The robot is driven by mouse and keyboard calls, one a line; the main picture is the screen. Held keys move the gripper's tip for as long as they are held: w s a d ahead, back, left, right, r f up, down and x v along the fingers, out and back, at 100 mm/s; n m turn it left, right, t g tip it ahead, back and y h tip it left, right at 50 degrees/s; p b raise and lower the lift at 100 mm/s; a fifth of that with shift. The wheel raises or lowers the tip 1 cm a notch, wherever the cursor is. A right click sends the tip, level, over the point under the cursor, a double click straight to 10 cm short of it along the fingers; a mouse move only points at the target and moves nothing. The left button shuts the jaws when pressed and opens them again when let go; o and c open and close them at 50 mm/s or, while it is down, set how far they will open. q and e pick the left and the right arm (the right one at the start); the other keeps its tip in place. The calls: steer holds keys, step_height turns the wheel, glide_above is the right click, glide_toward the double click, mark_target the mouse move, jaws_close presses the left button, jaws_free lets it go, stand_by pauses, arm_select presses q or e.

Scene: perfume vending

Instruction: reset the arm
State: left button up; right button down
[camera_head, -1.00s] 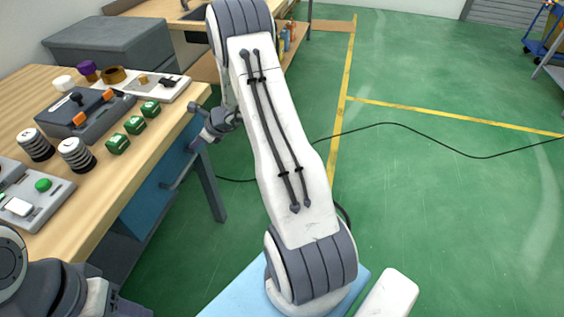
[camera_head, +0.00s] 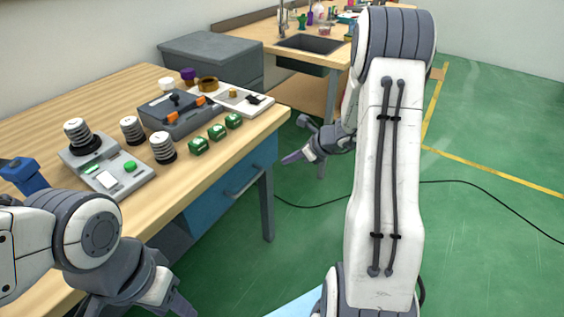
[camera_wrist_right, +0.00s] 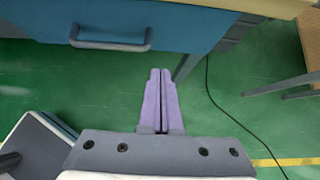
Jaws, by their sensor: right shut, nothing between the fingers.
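My right arm fills the right middle of the head view. Its gripper (camera_head: 289,159) hangs in the air beyond the table's right end, beside the blue drawer front. In the right wrist view its two purple fingers (camera_wrist_right: 161,74) lie together, with nothing between them. They point towards the blue drawer (camera_wrist_right: 130,25) with its grey handle. My left arm is at the lower left of the head view.
The wooden table (camera_head: 240,150) holds a grey device (camera_head: 105,170), several ribbed cylinders, green blocks (camera_head: 217,132) and a dark box with orange parts (camera_head: 178,112). A second table with a sink (camera_head: 310,43) stands behind. A black cable (camera_head: 460,182) crosses the open green floor.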

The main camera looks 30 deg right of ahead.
arm_select(q)
steer(key=shift+r, duration=0.1)
arm_select(e)
steer(key=shift+v, duration=0.95)
